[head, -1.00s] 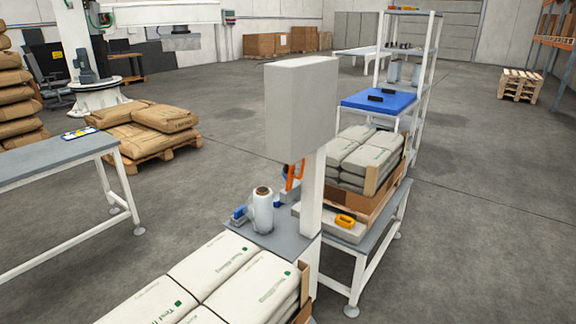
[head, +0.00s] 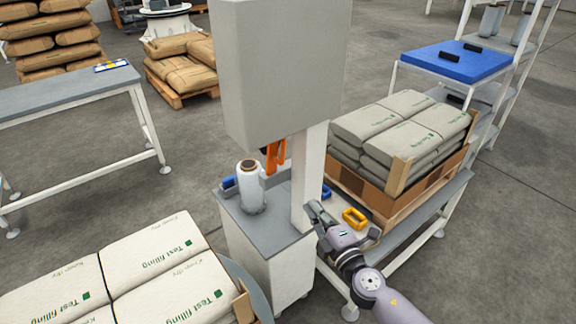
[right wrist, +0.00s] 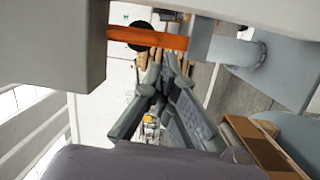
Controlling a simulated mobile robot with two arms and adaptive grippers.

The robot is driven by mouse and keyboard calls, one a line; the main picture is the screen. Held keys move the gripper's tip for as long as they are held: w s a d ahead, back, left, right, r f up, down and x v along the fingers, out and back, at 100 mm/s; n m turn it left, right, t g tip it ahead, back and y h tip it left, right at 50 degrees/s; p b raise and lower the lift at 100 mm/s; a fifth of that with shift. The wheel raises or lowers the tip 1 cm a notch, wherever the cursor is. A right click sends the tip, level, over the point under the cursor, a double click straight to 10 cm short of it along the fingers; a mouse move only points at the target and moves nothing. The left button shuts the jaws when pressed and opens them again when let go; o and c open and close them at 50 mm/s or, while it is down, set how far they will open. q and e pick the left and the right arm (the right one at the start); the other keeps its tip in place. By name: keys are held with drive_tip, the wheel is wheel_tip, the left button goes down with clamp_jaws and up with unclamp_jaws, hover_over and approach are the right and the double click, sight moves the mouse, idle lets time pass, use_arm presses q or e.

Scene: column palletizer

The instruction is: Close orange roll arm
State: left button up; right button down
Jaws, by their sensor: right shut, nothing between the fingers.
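The orange roll arm (head: 274,155) shows below the grey cabinet (head: 278,75), near the white post; part of it is hidden. In the right wrist view the orange roll arm (right wrist: 165,40) crosses the top as a bar, beyond or above the fingertips. A film roll (head: 250,185) stands upright on the small grey stand. My right gripper (head: 312,207) is beside the post, at its right, shut and empty. It also shows in the right wrist view (right wrist: 166,58), fingers together. I cannot tell whether it touches the arm. My left gripper is not in view.
The white post (head: 309,175) stands between my right gripper and the film roll. A yellow handle (head: 355,218) lies on the table at right, with stacked grey bags (head: 400,130) behind. More bags (head: 155,265) are at lower left. Floor is clear between the left table (head: 70,90) and the stand.

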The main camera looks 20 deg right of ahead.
wheel_tip(320, 180, up, 3)
drive_tip(key=p, duration=0.2)
approach(283, 155)
drive_tip(key=shift+n+t+y, duration=0.4)
drive_tip(key=w, duration=0.5)
drive_tip(key=shift+w+a+f, duration=0.1)
drive_tip(key=shift+w+a, duration=0.1)
drive_tip(key=shift+w, duration=0.2)
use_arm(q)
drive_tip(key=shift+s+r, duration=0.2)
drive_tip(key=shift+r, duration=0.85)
use_arm(e)
drive_tip(key=shift+w, duration=0.75)
use_arm(q)
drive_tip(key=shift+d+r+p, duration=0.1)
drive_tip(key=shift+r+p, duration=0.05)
drive_tip(key=shift+p, duration=0.15)
